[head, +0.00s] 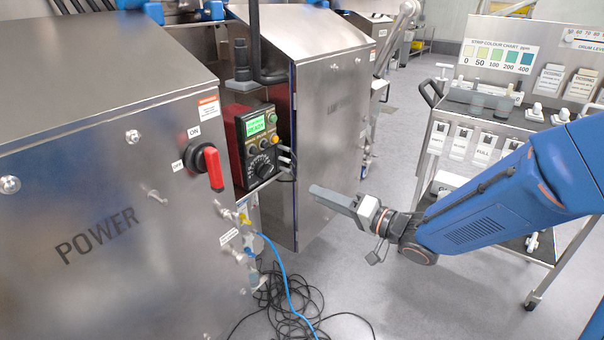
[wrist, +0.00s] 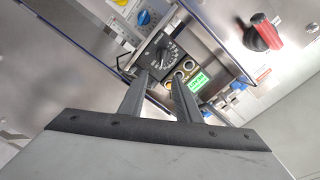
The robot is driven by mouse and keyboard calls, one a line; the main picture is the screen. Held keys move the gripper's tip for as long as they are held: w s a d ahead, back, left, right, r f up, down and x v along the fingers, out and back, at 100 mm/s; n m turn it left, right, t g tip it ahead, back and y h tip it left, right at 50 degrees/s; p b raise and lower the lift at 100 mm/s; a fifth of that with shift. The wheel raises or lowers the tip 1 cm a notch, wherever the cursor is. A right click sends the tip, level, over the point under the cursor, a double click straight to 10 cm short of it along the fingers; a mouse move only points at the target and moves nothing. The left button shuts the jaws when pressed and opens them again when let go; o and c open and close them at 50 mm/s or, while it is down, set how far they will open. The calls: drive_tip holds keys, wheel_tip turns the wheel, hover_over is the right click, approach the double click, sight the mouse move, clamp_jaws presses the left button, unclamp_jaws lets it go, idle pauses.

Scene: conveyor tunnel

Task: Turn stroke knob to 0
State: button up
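The black dial knob (head: 262,166) with a ring of white marks sits low on the dark control box (head: 240,142). I take it as the stroke knob; its label and setting are too small to read. The box has a lit green screen (head: 256,125) above the knob. In the wrist view the picture is turned over, and the knob (wrist: 168,55) shows just beyond my fingertips. My gripper (head: 316,191) points left toward the box, apart from it. In the wrist view its two fingers (wrist: 161,77) are spread with nothing between them.
A steel cabinet marked POWER (head: 100,190) with a red switch handle (head: 214,168) stands left of the box. Another steel cabinet (head: 335,130) stands just behind and right. A blue hose (head: 285,275) and black cables (head: 300,310) lie below. A trolley (head: 480,150) stands at right.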

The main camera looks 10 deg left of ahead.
sight(268, 174)
drive_tip(key=shift+g, duration=0.3)
drive_tip(key=x, duration=1.7)
drive_tip(key=shift+s+a+r, duration=0.1)
drive_tip(key=shift+a+r, duration=0.05)
drive_tip(key=shift+r, duration=0.05)
clamp_jaws()
